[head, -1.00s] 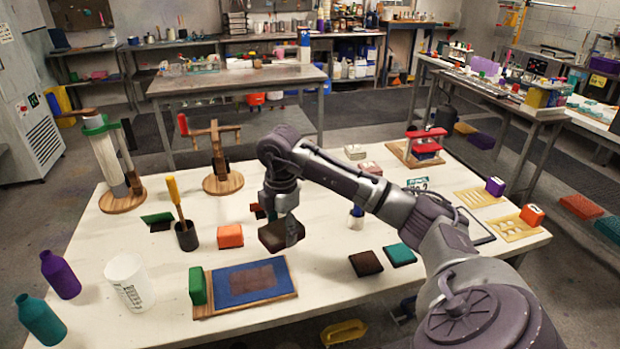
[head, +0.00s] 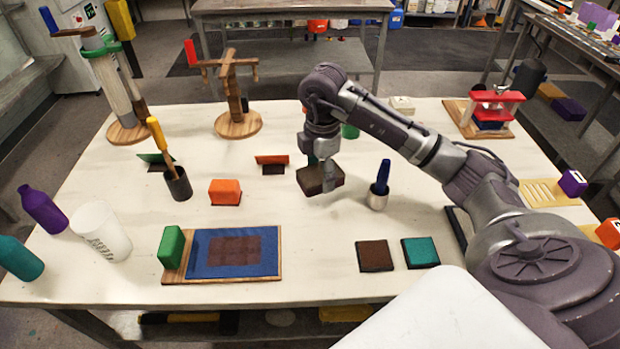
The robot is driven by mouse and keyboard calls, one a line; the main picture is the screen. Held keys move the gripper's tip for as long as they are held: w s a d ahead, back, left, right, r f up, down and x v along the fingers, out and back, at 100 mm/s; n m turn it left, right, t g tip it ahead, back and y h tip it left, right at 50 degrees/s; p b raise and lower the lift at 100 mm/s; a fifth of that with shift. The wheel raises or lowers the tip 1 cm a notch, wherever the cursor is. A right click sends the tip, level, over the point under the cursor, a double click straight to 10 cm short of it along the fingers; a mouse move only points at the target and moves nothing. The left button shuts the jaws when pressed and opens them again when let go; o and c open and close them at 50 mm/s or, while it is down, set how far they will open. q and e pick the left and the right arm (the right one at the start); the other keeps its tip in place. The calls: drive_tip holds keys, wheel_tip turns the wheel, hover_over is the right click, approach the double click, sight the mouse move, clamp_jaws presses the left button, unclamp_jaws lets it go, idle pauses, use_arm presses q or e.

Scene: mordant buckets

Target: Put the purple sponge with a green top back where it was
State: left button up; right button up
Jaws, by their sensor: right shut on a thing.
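My right gripper (head: 326,174) is shut on a dark brown block (head: 314,182), held over the middle of the white table (head: 310,235). The block's faces look brown, and I cannot make out a purple body or a green top on it. A little dark green shows just above it, partly hidden by the gripper; I cannot tell what it belongs to. I see no clear purple sponge with a green top on the table. A flat dark brown pad (head: 374,256) and a teal pad (head: 420,251) lie at the front right. My left gripper is not in view.
Near the block stand a blue-handled tool in a cup (head: 379,190), an orange block (head: 225,192) and an orange card on a dark base (head: 272,162). A printing board (head: 181,269) with a green block (head: 171,246) lies front left. Bare table lies between board and pads.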

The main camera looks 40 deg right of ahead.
sight(312, 171)
drive_tip(key=w+f, duration=0.1)
drive_tip(key=w, duration=0.2)
drive_tip(key=shift+a+f, duration=0.15)
drive_tip(key=shift+f, duration=0.2)
drive_tip(key=shift+w+f+p, duration=0.25)
drive_tip(key=shift+w+p, duration=0.05)
drive_tip(key=shift+a+f, duration=0.1)
drive_tip(key=shift+f, duration=0.15)
wheel_tip(312, 171, down, 3)
drive_tip(key=shift+f+p, duration=0.15)
drive_tip(key=shift+p, duration=0.45)
drive_tip(key=shift+f, duration=0.15)
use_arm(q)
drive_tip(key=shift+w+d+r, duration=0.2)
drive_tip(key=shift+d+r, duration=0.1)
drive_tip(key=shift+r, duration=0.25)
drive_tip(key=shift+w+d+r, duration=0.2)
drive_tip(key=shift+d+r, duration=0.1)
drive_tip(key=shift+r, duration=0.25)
